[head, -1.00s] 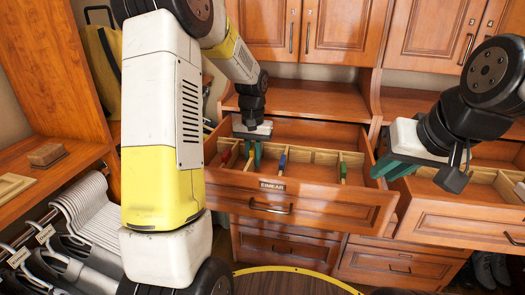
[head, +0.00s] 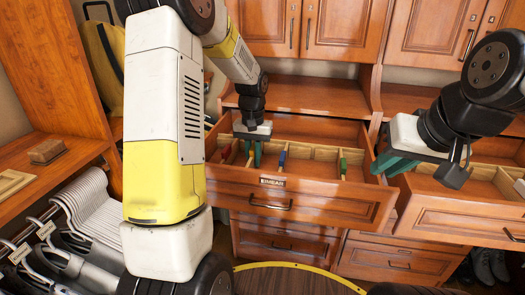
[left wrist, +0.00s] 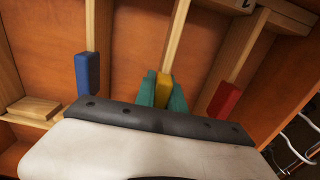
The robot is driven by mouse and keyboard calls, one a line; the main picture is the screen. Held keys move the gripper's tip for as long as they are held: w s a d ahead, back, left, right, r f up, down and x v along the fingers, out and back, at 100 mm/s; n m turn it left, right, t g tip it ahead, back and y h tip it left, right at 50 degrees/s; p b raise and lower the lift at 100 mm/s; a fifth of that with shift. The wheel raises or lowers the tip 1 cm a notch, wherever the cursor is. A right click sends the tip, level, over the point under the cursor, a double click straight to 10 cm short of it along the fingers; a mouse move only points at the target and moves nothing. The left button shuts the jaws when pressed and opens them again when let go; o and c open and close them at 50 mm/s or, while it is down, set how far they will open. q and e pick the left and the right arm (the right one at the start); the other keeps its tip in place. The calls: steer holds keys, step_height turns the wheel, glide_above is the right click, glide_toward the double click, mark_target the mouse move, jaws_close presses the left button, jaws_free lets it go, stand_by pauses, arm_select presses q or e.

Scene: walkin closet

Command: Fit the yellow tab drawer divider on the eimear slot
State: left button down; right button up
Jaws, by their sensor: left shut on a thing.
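The EIMEAR drawer (head: 310,196), marked by its label (head: 272,181), is pulled open. My left gripper (head: 253,155) points down into it. In the left wrist view its teal fingers (left wrist: 163,92) are shut on the yellow tab (left wrist: 164,86) of a wooden divider (left wrist: 177,45). This divider lies between a blue-tab divider (left wrist: 88,72) and a red-tab divider (left wrist: 225,98). Whether it is seated in a slot cannot be told. My right gripper (head: 396,163) hangs by the drawer's right side; nothing is visibly held, and its finger gap is unclear.
A green-tab divider (head: 343,166) stands further right in the drawer. Another open drawer (head: 462,212) is at the right. Cabinets (head: 335,30) hang above the counter. Hangers with clothes (head: 85,215) are at the left.

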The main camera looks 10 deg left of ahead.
mark_target(253, 146)
arm_select(q)
steer(key=shift+f, duration=0.15)
steer(key=shift+f, duration=0.7)
steer(key=c, duration=1.3)
jaws_free()
step_height(253, 146, up, 7)
steer(key=shift+r, duration=0.4)
